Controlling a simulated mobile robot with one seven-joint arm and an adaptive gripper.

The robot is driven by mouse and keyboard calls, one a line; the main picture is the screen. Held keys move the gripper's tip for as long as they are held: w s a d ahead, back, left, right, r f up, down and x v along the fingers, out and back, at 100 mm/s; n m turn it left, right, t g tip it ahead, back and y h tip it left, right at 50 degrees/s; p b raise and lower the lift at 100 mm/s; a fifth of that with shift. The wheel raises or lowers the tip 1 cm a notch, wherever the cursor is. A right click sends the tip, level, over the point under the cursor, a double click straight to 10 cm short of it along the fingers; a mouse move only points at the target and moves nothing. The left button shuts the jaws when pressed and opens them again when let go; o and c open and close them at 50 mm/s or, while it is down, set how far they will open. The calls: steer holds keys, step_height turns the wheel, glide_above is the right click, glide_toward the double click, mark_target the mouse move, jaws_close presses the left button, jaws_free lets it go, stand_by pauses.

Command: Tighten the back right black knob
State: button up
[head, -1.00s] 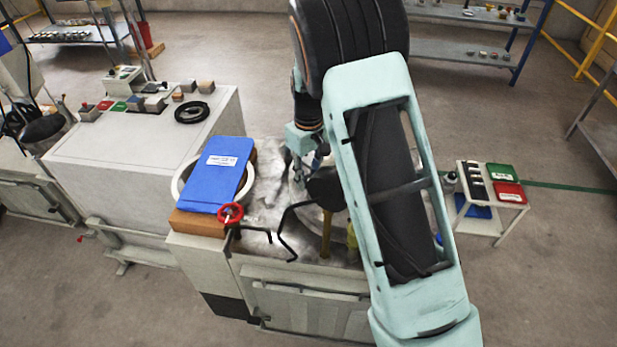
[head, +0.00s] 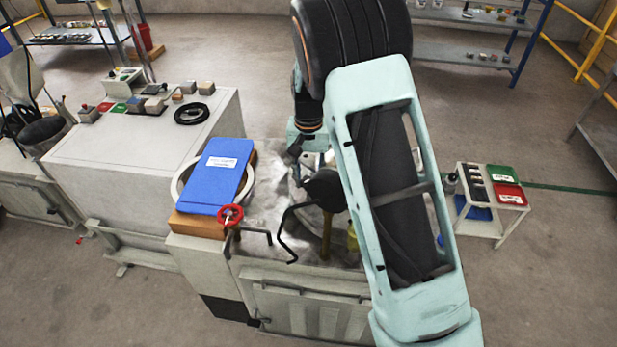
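A large black knob (head: 326,190) stands on a brass-coloured post (head: 326,236) at the front of the metal-topped machine (head: 268,190). The lower part of my arm covers the right side of the machine top, and I cannot make out a separate back right black knob. My gripper (head: 296,150) points down over the back of the machine top, behind the black knob. Only a small dark part of it shows below the teal wrist. Its fingertips and any contact are hidden, so its opening cannot be told.
A blue binder (head: 222,175) lies over a white ring on a wooden block, left of the knob. A red handwheel (head: 230,215) and bent black rods (head: 290,232) are at the machine's front. A small cart (head: 490,205) stands to the right.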

steer(key=shift+r+m, duration=0.1)
steer(key=shift+m, duration=0.3)
steer(key=o, duration=1.2)
steer(key=shift+c, duration=0.2)
step_height(320, 180, up, 12)
